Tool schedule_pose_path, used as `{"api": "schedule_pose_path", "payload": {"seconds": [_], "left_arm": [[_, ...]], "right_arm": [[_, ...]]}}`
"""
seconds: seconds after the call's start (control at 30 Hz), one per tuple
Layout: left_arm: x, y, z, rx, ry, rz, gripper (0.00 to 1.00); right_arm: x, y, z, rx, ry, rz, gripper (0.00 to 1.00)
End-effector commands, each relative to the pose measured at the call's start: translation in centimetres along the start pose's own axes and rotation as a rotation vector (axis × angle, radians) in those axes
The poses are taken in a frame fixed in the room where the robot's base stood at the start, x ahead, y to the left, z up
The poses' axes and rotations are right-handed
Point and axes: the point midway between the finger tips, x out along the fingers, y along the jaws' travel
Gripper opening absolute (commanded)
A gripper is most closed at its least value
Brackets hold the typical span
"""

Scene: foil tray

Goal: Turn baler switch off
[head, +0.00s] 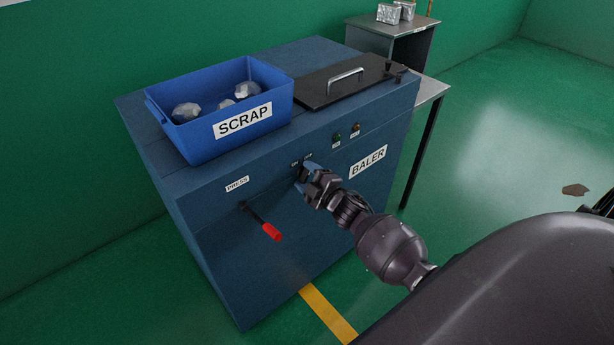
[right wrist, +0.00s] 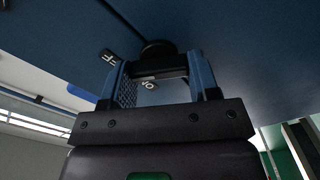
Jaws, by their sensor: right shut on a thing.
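The baler (head: 330,215) is a large blue cabinet with a "BALER" label on its front. Its switch sits on the front panel below small on/off labels, mostly hidden by my gripper in the head view. My right gripper (head: 304,175) is at the switch, its jaws shut on it. In the right wrist view the black switch knob (right wrist: 158,52) shows between the two blue fingers, with labels beside it partly covered. My left gripper is not in view.
A press lever with a red grip (head: 271,232) sticks out left of my right gripper. A blue scrap bin (head: 170,133) and a black lid (head: 322,93) with a handle are on top. Two small lamps (head: 355,127) sit above the "BALER" label. A side table (head: 390,27) stands behind.

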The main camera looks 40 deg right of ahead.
Motion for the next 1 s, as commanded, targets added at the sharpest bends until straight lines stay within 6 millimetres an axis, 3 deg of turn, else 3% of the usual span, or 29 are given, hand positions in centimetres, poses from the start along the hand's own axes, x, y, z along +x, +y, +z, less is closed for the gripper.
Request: {"api": "schedule_pose_path", "payload": {"seconds": [0.27,0.3,0.43,0.77,1.0], "left_arm": [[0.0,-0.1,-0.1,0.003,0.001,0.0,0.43],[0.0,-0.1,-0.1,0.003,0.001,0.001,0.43],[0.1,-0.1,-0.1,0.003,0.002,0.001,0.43],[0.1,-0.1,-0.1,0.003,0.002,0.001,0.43],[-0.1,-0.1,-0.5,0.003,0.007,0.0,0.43]], "right_arm": [[0.0,-0.1,0.0,-0.004,0.0,-0.001,0.32],[0.0,-0.1,0.0,-0.004,0.0,-0.001,0.6],[0.0,-0.1,0.0,-0.003,0.0,-0.001,0.8],[-0.2,0.0,0.0,-0.002,0.0,-0.001,0.81],[-3.0,0.0,0.0,-0.001,-0.002,-0.001,0.81]]}}
